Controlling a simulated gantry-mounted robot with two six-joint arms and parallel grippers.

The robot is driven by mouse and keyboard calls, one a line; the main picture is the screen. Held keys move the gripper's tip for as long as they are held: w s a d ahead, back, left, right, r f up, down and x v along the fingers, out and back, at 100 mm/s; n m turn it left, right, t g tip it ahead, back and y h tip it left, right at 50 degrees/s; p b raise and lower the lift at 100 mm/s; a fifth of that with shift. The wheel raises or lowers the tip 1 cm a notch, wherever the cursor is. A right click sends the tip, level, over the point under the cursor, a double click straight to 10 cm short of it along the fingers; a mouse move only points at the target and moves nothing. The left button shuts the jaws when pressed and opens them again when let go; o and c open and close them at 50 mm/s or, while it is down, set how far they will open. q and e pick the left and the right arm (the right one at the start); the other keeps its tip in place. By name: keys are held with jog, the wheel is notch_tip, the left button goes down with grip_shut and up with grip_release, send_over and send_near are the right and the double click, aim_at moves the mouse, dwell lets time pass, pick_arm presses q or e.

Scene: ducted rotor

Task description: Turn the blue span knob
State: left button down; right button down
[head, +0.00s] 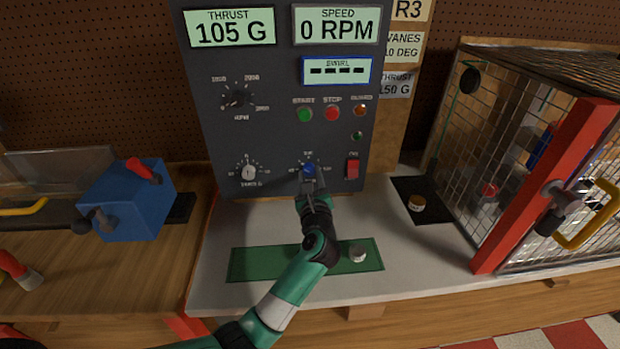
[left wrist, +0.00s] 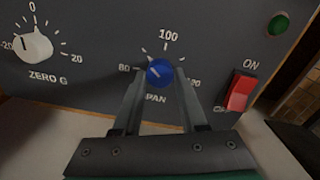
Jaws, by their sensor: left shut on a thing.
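The blue span knob (head: 309,169) is on the lower part of the dark control panel, between the white zero knob (head: 249,172) and the red power switch (head: 352,168). In the left wrist view the blue knob (left wrist: 160,72) sits under a scale marked 80 and 100, its white pointer line slanting to the upper left. My left gripper (head: 309,176) reaches up to the panel. Its two fingers (left wrist: 160,82) are shut on the blue knob, one on each side. My right gripper is not in view.
The panel (head: 285,135) shows thrust 105 G and speed 0 RPM. A mesh cage (head: 460,150) with a red post (head: 540,190) stands at the right. A blue vise-like block (head: 128,205) is at the left. A small metal weight (head: 357,254) sits on the green mat (head: 245,264).

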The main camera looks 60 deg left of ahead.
pick_arm(q)
jog(key=shift+n+b, duration=0.7)
jog(key=shift+n, duration=1.5)
jog(key=shift+c, duration=2.2)
grip_release()
jog(key=p+v, duration=0.2)
jog(key=v, duration=0.9)
jog(key=shift+d+p, duration=0.3)
